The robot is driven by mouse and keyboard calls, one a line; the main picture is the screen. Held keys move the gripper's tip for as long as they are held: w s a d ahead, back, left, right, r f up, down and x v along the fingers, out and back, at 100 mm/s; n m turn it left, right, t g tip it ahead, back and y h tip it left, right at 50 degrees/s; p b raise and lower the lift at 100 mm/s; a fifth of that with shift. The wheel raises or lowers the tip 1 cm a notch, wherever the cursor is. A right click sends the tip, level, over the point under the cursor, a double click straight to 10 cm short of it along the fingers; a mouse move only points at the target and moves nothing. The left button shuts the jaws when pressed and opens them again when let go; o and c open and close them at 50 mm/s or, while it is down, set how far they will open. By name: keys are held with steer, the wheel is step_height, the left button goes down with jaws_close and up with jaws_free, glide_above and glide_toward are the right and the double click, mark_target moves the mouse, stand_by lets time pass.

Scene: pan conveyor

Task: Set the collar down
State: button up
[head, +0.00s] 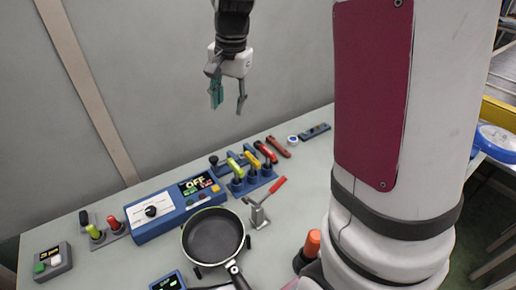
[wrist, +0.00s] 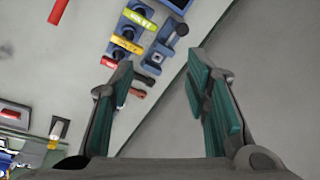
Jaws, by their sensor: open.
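My gripper (head: 229,100) is open and empty, raised high above the back of the table near the grey wall. The wrist view shows its two teal-padded fingers (wrist: 160,76) spread wide with nothing between them. A small white-and-blue ring-like piece (head: 292,140) lies on the table at the back right, well below my gripper. It may be the collar, but it is too small to tell. No other thing can be made out as a collar.
The grey table (head: 115,265) holds a black pan (head: 213,236), a blue control box (head: 165,211) reading OFF, and a blue rack (head: 250,178) with coloured handles. A red-handled clamp (head: 262,210) stands beside the rack. A blue bar (head: 315,131) lies at the back right.

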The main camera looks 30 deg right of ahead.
steer(key=s+a+r+n+t, duration=0.1)
steer(key=s+n, duration=0.3)
steer(key=s, duration=0.4)
steer(key=s+a+r+n+t, duration=0.1)
steer(key=s+a+r+n, duration=0.1)
steer(key=s, duration=0.6)
steer(key=s+a+r+n+t, duration=0.1)
steer(key=s+a+r+n, duration=0.1)
steer(key=s+a+n, duration=0.3)
steer(key=s, duration=0.3)
steer(key=shift+s+r+n, duration=0.3)
